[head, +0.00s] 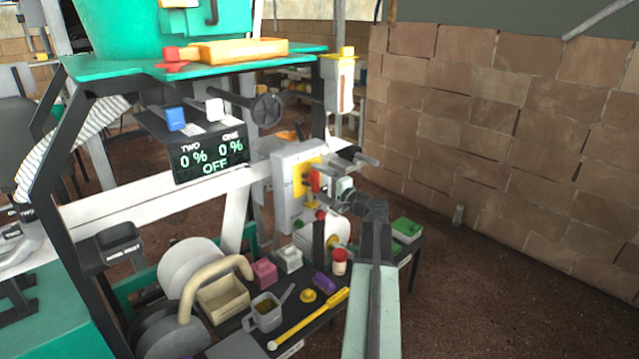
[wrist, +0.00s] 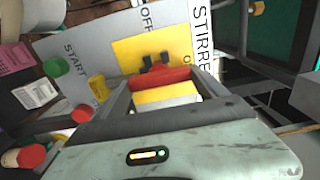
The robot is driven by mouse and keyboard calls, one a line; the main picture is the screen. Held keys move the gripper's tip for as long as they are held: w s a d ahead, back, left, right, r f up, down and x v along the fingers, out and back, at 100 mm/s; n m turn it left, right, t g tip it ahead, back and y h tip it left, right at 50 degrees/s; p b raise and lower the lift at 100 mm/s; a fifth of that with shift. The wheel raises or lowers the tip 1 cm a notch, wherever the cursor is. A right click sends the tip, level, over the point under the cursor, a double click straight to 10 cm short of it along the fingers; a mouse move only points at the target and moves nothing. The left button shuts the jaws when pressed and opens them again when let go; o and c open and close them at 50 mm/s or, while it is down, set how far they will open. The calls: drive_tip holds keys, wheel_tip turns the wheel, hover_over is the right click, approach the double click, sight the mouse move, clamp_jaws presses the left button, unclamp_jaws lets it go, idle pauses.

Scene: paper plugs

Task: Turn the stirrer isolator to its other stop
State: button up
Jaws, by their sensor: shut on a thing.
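The stirrer isolator is a light grey box (head: 287,205) on the rig's white rail, with a yellow plate (wrist: 135,50) and a red handle (wrist: 150,79). In the wrist view the panel appears turned sideways, with STIRR..., OFF and part of a label beginning with O readable. The red handle lies across the picture, roughly level, over the yellow plate. My gripper (head: 326,184) reaches the box front from the right in the head view. In the wrist view my gripper (wrist: 164,82) is shut on the red handle, a finger at either side. The fingertips' contact is partly hidden.
Green (wrist: 55,66) and red (wrist: 82,113) buttons sit near the START label below the handle. A display (head: 210,158) reads TWO 0 %, ONE 0 %, OFF. A handwheel (head: 267,110) stands above the box. A black shelf below holds a jug (head: 266,312) and several small items.

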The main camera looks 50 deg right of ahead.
idle(0.4)
drive_tip(key=o, duration=1.3)
drive_tip(key=s, duration=0.8)
drive_tip(key=shift+a, duration=0.3)
drive_tip(key=shift+w, duration=0.1)
